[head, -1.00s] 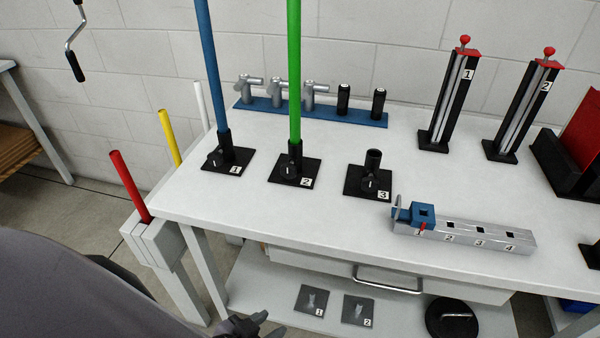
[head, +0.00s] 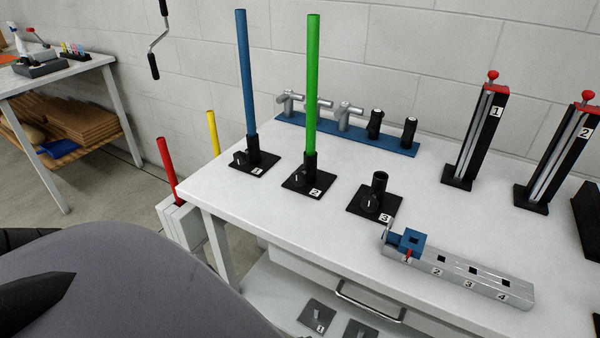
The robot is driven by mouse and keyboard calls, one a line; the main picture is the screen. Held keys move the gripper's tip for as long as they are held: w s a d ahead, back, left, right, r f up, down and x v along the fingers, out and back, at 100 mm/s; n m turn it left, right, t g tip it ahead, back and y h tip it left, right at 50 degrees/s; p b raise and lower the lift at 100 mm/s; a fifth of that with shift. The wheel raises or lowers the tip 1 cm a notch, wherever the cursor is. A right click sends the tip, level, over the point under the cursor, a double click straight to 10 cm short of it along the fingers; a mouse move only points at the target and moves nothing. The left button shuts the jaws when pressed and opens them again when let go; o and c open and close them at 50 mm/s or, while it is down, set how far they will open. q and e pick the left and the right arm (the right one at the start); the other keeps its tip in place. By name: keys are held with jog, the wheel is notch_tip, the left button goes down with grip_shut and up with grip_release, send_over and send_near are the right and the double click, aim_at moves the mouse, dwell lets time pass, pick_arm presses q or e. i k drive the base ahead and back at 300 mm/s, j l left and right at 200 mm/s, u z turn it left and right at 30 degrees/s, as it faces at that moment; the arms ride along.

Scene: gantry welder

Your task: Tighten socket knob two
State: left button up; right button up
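Socket two (head: 310,163) is a black upright tube on a square black base marked 2. The green rod (head: 312,80) stands upright in it. Its black knob (head: 298,178) sits low on the socket's front side; I cannot tell how tight it is. Socket one (head: 252,152) holds the upright blue rod (head: 245,80), with its knob (head: 239,158) at the left. Socket three (head: 380,186) is empty, with its knob (head: 371,203) at the front. Neither gripper is clearly in view; only dark parts and a grey rounded body of mine show at lower left.
The white table (head: 240,202) is clear in front of the sockets. A blue rack (head: 290,119) with metal fittings and black cylinders stands behind. A numbered metal block (head: 460,276) lies front right. Red (head: 167,168) and yellow (head: 213,130) rods stand beside the table's left end.

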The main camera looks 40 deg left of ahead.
aim_at(298, 178)
jog(key=l+u, duration=0.1)
jog(key=u, duration=0.4)
jog(key=l+u, duration=0.15)
jog(key=u, duration=0.35)
